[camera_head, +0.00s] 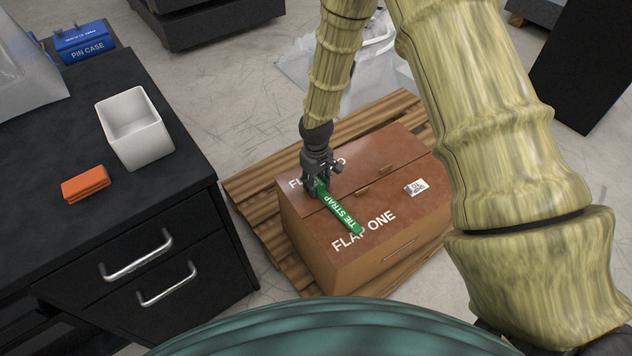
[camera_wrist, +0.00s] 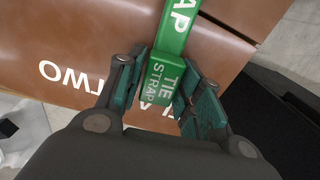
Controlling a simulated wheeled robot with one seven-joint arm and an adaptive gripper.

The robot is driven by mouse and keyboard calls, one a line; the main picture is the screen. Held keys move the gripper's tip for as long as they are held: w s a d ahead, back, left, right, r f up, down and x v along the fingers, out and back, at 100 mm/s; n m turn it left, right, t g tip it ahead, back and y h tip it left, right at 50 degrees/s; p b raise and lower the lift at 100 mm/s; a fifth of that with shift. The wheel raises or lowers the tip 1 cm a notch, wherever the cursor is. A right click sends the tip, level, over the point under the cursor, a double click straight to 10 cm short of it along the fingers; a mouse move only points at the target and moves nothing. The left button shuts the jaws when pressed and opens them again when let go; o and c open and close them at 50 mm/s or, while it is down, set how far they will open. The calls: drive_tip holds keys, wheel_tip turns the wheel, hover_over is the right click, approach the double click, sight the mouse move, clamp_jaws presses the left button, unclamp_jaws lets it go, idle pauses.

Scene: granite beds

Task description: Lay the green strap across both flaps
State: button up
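The green strap (camera_head: 341,210), lettered TIE STRAP, runs over the seam between the flaps of the brown box. Its near end is over flap one (camera_head: 415,205) and covers part of that lettering. Its other end is at my gripper (camera_head: 319,188), over flap two (camera_head: 380,150). In the wrist view the strap (camera_wrist: 180,28) passes between the fingers of my gripper (camera_wrist: 164,58), with one finger close on each side. I cannot tell whether the fingers press on it, nor whether that end touches the flap.
The box (camera_head: 310,245) stands on a wooden pallet (camera_head: 245,190). A clear plastic bag (camera_head: 300,65) lies behind the pallet.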

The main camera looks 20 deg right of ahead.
drive_tip(key=shift+o, duration=0.5)
drive_tip(key=shift+r, duration=0.15)
wheel_tip(320, 180, up, 12)
drive_tip(key=p, duration=0.1)
drive_tip(key=shift+p, duration=0.4)
drive_tip(key=shift+r, duration=0.1)
idle(0.3)
